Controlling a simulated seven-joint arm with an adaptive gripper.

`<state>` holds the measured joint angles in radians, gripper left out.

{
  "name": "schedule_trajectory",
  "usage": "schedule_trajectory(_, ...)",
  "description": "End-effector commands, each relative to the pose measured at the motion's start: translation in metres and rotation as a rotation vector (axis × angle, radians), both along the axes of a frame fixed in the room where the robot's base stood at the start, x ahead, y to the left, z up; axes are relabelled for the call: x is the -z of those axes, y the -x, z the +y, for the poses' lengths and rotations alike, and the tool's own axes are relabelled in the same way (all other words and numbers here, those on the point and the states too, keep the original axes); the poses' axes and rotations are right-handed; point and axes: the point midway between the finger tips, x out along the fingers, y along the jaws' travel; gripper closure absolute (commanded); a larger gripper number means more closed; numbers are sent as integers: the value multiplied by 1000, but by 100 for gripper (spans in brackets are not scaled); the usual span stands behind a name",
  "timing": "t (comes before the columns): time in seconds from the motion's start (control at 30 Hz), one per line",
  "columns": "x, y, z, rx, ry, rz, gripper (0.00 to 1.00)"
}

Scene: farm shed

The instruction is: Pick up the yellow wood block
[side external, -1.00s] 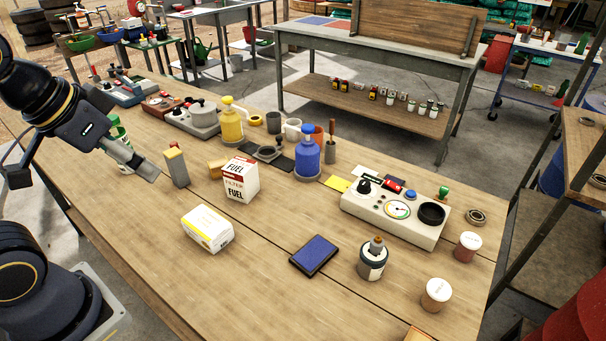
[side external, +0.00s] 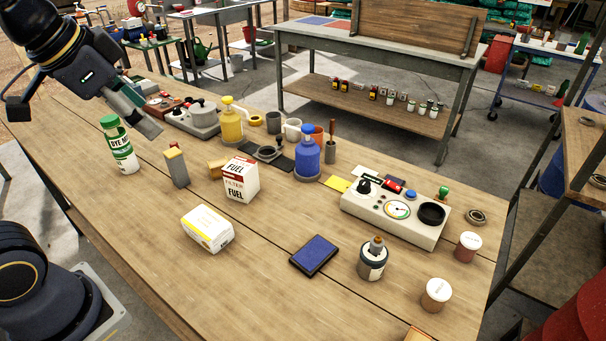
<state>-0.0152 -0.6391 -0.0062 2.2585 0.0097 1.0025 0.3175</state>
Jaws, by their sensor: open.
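A small yellow-tan block (side external: 216,168) lies on the table, partly behind the white and red fuel filter box (side external: 240,180). An upright grey block with a yellow top (side external: 176,166) stands to its left; I cannot tell for sure which of the two is the yellow wood block. My gripper (side external: 150,124) is open and empty, raised above the table at the upper left. It is up and left of both blocks and touches neither.
A yellow pump bottle (side external: 231,125) and a blue pump bottle (side external: 307,155) stand behind the blocks. A white and yellow carton (side external: 207,229) and a blue pad (side external: 314,255) lie nearer. The table's front left is clear.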

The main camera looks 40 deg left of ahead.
Motion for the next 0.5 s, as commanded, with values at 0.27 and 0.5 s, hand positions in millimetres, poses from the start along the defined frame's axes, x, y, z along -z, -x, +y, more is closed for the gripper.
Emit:
schedule_trajectory(0.27,-39,-115,37,165,-138,123,27)
schedule_trajectory(0.5,15,-222,107,238,-159,288,27)
